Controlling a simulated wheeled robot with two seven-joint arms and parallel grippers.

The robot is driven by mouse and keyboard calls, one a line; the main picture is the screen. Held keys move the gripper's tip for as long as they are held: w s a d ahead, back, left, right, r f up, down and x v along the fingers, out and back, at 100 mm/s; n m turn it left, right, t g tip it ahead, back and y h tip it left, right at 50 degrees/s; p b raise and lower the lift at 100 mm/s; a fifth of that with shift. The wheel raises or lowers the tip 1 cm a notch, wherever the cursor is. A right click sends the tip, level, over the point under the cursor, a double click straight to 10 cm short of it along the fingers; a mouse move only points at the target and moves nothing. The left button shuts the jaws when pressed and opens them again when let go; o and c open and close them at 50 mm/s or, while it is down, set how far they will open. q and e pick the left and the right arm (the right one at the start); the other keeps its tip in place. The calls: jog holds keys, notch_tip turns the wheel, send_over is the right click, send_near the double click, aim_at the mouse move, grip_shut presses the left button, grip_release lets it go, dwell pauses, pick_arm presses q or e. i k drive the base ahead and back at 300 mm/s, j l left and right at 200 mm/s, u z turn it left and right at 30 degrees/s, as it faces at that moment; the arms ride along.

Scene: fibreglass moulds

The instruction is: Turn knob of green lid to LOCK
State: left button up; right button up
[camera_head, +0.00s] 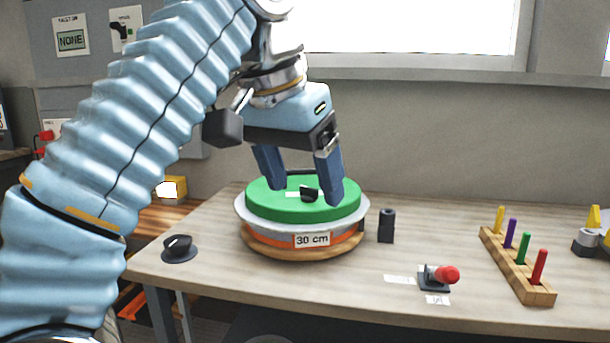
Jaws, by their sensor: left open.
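The green lid (260,203) lies on a round mould labelled "30 cm" (312,240), which stands on a wooden disc on the table. A small black knob (309,194) sits on top of the lid, with a white mark beside it. My left gripper (305,192) comes from above with its fingers pointing down over the lid. It is open, its blue fingers apart, with the knob showing between them. I cannot tell whether a finger touches the lid. The lid's far side is partly hidden by the fingers. My right gripper is not in view.
On the table (350,290) are a black dial (179,248) at left, a black cylinder (386,226) right of the mould, a red-knobbed device (438,277) and a wooden rack with coloured pegs (520,270). The front middle of the table is clear.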

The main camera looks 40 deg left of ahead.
aim_at(309, 196)
jog(key=i+j, duration=0.2)
jog(key=j, duration=0.15)
jog(key=i+j, duration=0.2)
jog(key=j, duration=0.15)
jog(key=i+j, duration=0.2)
jog(key=j, duration=0.15)
jog(key=k+j, duration=0.1)
jog(key=k, duration=0.3)
